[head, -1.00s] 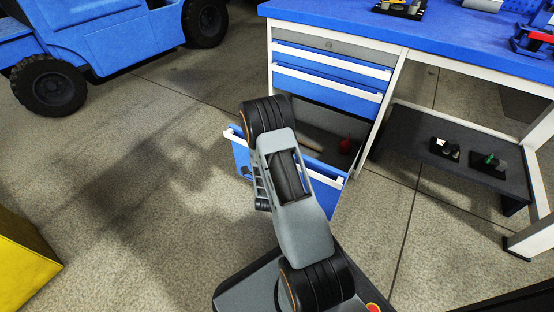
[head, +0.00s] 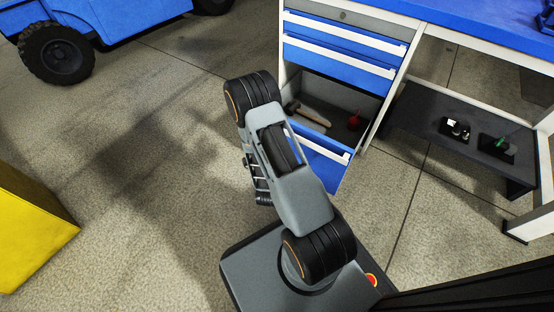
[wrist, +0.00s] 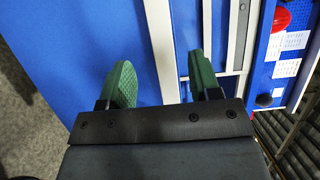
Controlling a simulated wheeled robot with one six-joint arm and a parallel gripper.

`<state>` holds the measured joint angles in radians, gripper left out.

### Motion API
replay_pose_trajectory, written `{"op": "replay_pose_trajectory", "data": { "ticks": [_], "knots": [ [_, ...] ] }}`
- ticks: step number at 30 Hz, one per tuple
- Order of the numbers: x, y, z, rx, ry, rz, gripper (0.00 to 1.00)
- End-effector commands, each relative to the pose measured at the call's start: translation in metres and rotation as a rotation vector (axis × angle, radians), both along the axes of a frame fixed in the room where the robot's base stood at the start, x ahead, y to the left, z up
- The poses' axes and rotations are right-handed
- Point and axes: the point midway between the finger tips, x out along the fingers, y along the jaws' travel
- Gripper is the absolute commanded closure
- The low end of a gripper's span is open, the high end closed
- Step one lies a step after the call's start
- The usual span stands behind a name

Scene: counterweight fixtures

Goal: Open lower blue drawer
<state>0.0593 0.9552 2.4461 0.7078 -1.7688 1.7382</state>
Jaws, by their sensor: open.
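The lower blue drawer (head: 328,168) stands pulled out from the cabinet in the head view, with its white handle along the top of its front. A hammer (head: 308,115) and a red-handled tool (head: 354,122) lie inside. My arm hides the drawer's left part and my gripper there. In the wrist view, my gripper (wrist: 163,82) is open, its green fingers apart. A white strip (wrist: 160,45), likely a handle, runs between them beside a blue panel. I cannot tell which drawer it belongs to, or whether the fingers touch it.
Two closed blue drawers (head: 335,60) sit above, under the blue workbench top (head: 480,18). A dark low shelf (head: 440,155) holds small parts at right. A yellow block (head: 30,230) and a blue vehicle (head: 110,25) stand at left. Floor between is clear.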

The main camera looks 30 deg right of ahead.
Motion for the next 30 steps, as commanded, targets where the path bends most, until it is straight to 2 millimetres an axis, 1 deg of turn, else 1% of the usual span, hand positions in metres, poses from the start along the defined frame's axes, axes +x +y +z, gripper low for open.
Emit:
{"op": "replay_pose_trajectory", "data": {
  "ticks": [1, 6, 12, 18, 30],
  "knots": [
    [-0.007, 0.008, 0.001, -0.002, 0.006, 0.006, 0.43],
    [-0.028, 0.027, 0.001, -0.002, 0.004, 0.004, 0.43],
    [-0.040, 0.038, 0.000, 0.000, 0.001, 0.002, 0.43],
    [-0.044, 0.041, 0.000, -0.001, 0.001, 0.000, 0.43],
    [-0.044, 0.041, 0.000, 0.000, 0.000, -0.001, 0.43]
  ]
}}
